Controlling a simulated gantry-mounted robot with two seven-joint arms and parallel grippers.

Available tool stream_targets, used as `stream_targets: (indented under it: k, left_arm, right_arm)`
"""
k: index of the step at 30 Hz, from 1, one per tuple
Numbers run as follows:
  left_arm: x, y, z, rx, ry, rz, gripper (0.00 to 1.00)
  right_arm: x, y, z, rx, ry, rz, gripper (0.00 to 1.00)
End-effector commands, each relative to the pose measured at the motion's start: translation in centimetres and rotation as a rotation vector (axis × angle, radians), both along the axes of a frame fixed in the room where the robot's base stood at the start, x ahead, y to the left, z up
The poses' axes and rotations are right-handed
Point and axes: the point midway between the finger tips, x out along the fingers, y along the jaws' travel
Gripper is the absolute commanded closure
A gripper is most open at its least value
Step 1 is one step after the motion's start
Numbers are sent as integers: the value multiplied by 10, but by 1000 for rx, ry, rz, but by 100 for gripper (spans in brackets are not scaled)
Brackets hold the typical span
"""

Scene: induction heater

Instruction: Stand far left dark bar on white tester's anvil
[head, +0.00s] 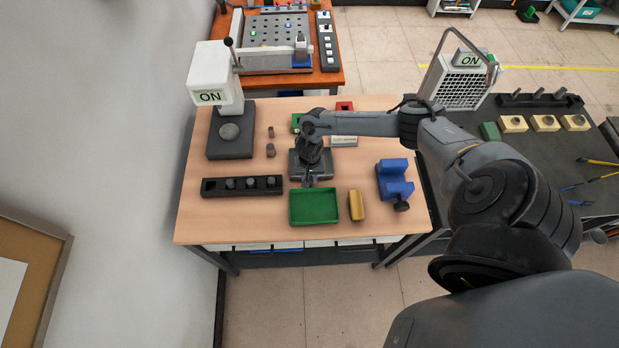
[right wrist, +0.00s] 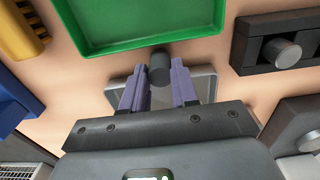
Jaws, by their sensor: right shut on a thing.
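The white tester (head: 213,75) stands at the back left with an "ON" display. Its round grey anvil (head: 229,131) sits on the dark base and looks bare. The dark rack (head: 206,188) in front of it holds several short bars (head: 252,183); its left end shows no bar. My right gripper (head: 311,181) is low over a grey plate, behind the green tray. In the right wrist view, its purple fingers (right wrist: 160,85) are shut on a dark cylindrical bar (right wrist: 159,66) at the fingertips. My left gripper is not in view.
The green tray (head: 314,222), yellow block (head: 356,205) and blue vise (head: 395,180) stand near the front. Two small grey pieces (head: 270,150) stand right of the tester. The grey plate (head: 324,170) lies under my gripper. Bare wood lies between rack and tester.

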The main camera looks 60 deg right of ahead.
Motion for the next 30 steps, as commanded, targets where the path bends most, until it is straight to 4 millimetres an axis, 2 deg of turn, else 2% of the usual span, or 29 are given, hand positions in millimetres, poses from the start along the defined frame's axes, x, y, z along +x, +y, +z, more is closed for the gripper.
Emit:
stream_targets:
  k: [3, 15, 16, 20, 30]
  left_arm:
    - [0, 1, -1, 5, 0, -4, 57]
    - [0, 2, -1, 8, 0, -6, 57]
    - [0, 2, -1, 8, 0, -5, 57]
    - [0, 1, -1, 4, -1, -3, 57]
    - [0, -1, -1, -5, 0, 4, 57]
  right_arm:
    - [1, 0, -8, 1, -3, -1, 100]
    - [1, 0, -11, 0, -2, -1, 100]
    - [0, 0, -11, 0, -1, 0, 67]
    - [0, 0, -11, 0, -1, 0, 47]
    - [1, 0, -9, 0, -2, 0, 46]
